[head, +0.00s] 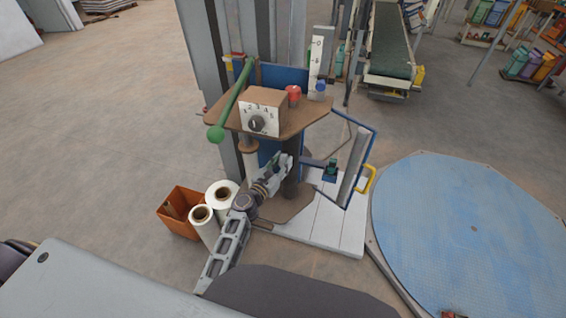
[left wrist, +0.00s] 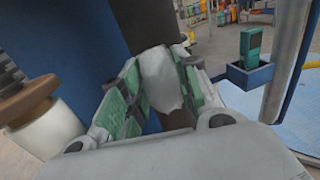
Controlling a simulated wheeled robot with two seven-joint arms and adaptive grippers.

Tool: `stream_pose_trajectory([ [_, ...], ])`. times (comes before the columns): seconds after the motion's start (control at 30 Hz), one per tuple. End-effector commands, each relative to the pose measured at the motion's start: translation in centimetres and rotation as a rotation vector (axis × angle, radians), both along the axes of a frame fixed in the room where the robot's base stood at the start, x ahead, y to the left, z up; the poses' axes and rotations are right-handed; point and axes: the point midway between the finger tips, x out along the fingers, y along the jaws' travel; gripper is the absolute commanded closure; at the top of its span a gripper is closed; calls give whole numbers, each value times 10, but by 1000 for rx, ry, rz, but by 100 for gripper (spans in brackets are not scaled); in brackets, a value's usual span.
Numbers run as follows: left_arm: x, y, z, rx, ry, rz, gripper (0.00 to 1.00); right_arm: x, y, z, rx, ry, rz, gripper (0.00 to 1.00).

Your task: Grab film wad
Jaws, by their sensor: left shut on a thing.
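The film wad (left wrist: 160,80) is a whitish, crumpled lump in the left wrist view. My left gripper (left wrist: 155,90) has its green-padded fingers on both sides of the wad and is shut on it. A dark post stands right behind the wad. In the head view my left gripper (head: 284,163) reaches in under the brown top plate of the sack filler (head: 265,108), beside the dark post. The wad cannot be made out in the head view. My right gripper is not in view.
A green-ended lever (head: 217,132) and a dial box stick out above my left arm. An open blue-framed door with a yellow handle (head: 368,180) is to the right. White film rolls (head: 222,194) and an orange bin (head: 178,227) stand at the left. A blue round platform (head: 470,230) lies right.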

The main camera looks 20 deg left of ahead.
Motion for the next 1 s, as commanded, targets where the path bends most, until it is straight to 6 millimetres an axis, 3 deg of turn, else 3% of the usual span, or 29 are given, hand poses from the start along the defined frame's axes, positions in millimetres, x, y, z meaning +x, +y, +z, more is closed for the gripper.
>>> stream_pose_trajectory([
  [0.37,-4,1,15,1,0,0,85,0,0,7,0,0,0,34],
  [1.0,-4,0,81,0,-1,0,85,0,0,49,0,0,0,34],
])
